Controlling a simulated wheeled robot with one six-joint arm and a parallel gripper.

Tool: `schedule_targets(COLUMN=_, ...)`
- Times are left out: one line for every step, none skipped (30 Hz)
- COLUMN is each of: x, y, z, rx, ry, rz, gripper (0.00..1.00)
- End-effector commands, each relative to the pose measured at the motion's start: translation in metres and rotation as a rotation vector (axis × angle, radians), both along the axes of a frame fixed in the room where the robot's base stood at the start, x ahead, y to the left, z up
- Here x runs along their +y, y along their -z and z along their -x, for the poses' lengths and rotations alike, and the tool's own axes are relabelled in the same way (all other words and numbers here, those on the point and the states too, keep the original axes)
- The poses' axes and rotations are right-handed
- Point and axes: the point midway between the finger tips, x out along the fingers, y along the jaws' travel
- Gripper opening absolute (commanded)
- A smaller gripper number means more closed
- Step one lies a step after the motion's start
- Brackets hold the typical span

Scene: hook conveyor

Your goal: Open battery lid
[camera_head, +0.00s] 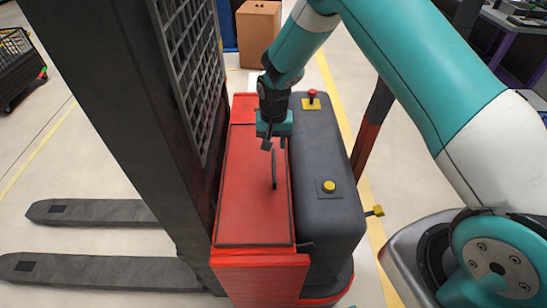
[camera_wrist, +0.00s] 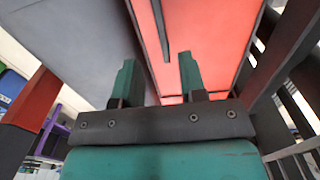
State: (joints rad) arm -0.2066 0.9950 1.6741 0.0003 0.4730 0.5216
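The battery lid (camera_head: 245,205) is a flat red panel on top of the forklift, closed as far as I can see. A thin dark handle (camera_head: 274,170) stands along its right part. My gripper (camera_head: 273,145) is over the lid at the far end of the handle. In the wrist view my gripper (camera_wrist: 157,62) has its two teal fingers spread with a clear gap. The handle (camera_wrist: 160,28) shows between and beyond the fingertips there, against the red lid (camera_wrist: 205,35). I see no contact; how far the handle is from the fingers is unclear.
The dark grey forklift cover (camera_head: 322,160) lies right of the lid, with a red stop button (camera_head: 312,96) and a yellow button (camera_head: 329,186). The mast (camera_head: 115,90) stands tall on the left. A cardboard box (camera_head: 259,35) is behind. Floor is free beyond the forks (camera_head: 95,212).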

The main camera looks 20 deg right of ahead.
Motion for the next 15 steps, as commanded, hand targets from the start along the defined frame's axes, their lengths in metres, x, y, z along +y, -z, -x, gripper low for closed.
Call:
schedule_targets(x=0.000, y=0.010, z=0.001, rx=0.004, ry=0.000, rz=0.001, gripper=0.38)
schedule_targets(x=0.000, y=0.017, z=0.001, rx=0.006, ry=0.000, rz=0.001, gripper=0.38)
schedule_targets(x=0.000, y=0.026, z=0.001, rx=0.004, ry=-0.001, rz=0.001, gripper=0.38)
schedule_targets(x=0.000, y=0.032, z=0.001, rx=0.004, ry=-0.001, rz=0.001, gripper=0.38)
schedule_targets(x=0.000, y=0.038, z=0.001, rx=0.004, ry=-0.001, rz=0.001, gripper=0.38)
schedule_targets(x=0.000, y=0.046, z=0.001, rx=0.003, ry=-0.001, rz=0.000, gripper=0.38)
schedule_targets(x=0.000, y=0.052, z=0.001, rx=0.003, ry=-0.001, rz=0.000, gripper=0.38)
schedule_targets(x=0.000, y=0.057, z=0.001, rx=0.003, ry=-0.001, rz=0.000, gripper=0.38)
schedule_targets(x=0.000, y=0.063, z=0.000, rx=0.002, ry=-0.001, rz=-0.001, gripper=0.38)
schedule_targets(x=0.000, y=0.067, z=0.000, rx=0.001, ry=-0.001, rz=0.000, gripper=0.38)
schedule_targets(x=0.000, y=0.071, z=0.000, rx=0.001, ry=-0.001, rz=0.000, gripper=0.38)
schedule_targets(x=0.000, y=0.075, z=0.000, rx=0.001, ry=-0.001, rz=0.000, gripper=0.38)
schedule_targets(x=0.000, y=0.077, z=0.000, rx=0.000, ry=-0.001, rz=0.000, gripper=0.38)
schedule_targets(x=0.000, y=0.080, z=0.000, rx=0.001, ry=-0.001, rz=0.000, gripper=0.38)
schedule_targets(x=0.000, y=0.082, z=0.000, rx=0.001, ry=-0.001, rz=0.000, gripper=0.38)
